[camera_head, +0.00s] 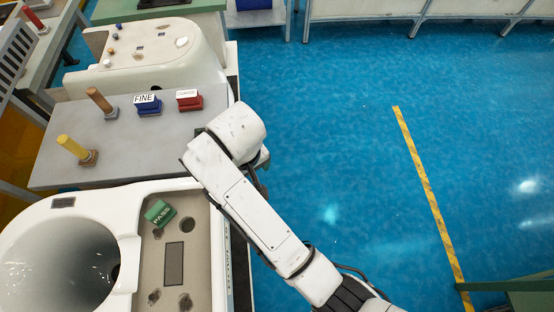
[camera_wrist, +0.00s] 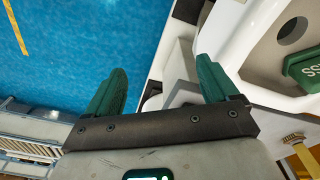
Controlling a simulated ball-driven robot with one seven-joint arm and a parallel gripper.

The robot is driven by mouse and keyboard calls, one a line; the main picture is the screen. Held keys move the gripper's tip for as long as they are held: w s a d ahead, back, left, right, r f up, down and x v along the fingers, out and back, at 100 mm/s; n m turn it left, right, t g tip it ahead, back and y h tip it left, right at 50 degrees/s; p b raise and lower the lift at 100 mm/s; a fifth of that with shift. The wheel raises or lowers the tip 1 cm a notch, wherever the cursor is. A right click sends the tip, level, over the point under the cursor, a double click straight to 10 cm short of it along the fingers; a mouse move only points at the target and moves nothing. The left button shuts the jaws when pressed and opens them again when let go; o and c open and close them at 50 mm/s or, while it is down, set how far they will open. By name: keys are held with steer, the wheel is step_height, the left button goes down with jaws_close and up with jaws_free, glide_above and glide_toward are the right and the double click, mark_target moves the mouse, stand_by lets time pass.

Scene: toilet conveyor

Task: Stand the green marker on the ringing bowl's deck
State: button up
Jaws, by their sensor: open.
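The green marker (camera_head: 160,212), lettered PASS, sits on the grey-beige deck of the near white toilet bowl (camera_head: 118,205), at the deck's far end. It is turned at an angle, and I cannot tell whether it stands or lies. Part of it shows at the right edge of the wrist view (camera_wrist: 304,68). My gripper (camera_wrist: 160,66) is open with nothing between its green fingers. It is off to the side of that deck, beyond the bowl's edge, apart from the marker. In the head view my arm mostly hides it. I cannot tell which bowl is ringing.
A grey table (camera_head: 75,140) between the bowls holds a blue FINE marker (camera_head: 149,107), a red marker (camera_head: 189,102), and yellow (camera_head: 72,147) and brown (camera_head: 99,100) pegs. A second white bowl (camera_head: 196,60) stands beyond. Blue floor on the right is clear, with a yellow stripe (camera_head: 430,190).

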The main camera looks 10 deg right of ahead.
steer(key=s+d+f+m, duration=0.1)
steer(key=s+d+f, duration=0.1)
steer(key=d, duration=0.4)
steer(key=s+d+f+m, duration=0.1)
steer(key=s+d, duration=0.1)
steer(key=d, duration=0.5)
steer(key=s+d+m, duration=0.3)
steer(key=s+d, duration=1.2)
steer(key=s, duration=0.3)
steer(key=shift+d+f+m, duration=0.15)
steer(key=shift+f+m, duration=0.25)
